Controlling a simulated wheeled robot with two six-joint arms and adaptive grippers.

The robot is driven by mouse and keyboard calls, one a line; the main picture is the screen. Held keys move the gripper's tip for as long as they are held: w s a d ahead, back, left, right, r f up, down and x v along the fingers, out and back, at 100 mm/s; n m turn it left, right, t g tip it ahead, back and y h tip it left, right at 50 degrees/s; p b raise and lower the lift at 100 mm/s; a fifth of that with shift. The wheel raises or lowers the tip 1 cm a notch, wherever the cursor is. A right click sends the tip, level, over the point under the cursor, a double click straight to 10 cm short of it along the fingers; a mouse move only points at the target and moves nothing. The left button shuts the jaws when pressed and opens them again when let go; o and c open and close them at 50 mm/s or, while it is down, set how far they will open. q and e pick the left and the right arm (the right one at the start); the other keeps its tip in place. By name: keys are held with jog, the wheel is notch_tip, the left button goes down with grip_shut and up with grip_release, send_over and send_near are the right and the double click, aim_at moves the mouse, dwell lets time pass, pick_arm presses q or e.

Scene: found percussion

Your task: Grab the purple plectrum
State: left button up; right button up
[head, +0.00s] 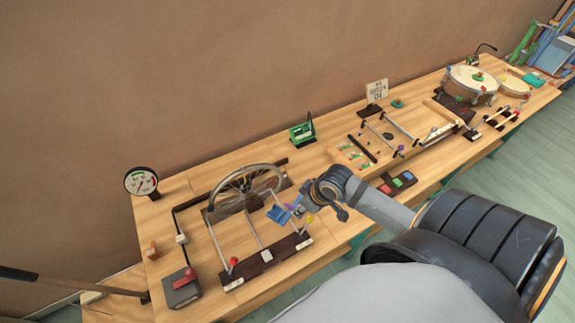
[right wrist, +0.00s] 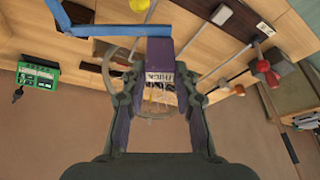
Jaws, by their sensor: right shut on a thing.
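The purple plectrum (right wrist: 159,52) shows in the right wrist view as a purple block with a pale label that seems to read "THICK". It sits between the fingertips of my right gripper (right wrist: 158,82), which is shut on it. In the head view the purple plectrum (head: 294,202) is a small patch at the tip of my right gripper (head: 298,209), above the strung frame at the front of the bench. A blue angled piece (head: 278,215) is beside it; whether the two touch is unclear. My left gripper is not in view.
A bicycle wheel (head: 247,187) stands behind the frame, with a round gauge (head: 141,181) at the far left. A red-handled grey box (head: 182,288) is at front left. A green device (head: 302,132) and drums (head: 472,82) stand further right. Bare wood lies around the green device.

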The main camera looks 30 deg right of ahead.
pick_arm(q)
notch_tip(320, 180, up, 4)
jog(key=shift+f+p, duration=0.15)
jog(key=shift+p, duration=0.65)
pick_arm(e)
jog(key=s, duration=0.1)
jog(key=s+d+r, duration=0.1)
jog(key=s, duration=0.2)
jog(key=shift+d+r, duration=0.3)
jog(key=shift+r, duration=0.1)
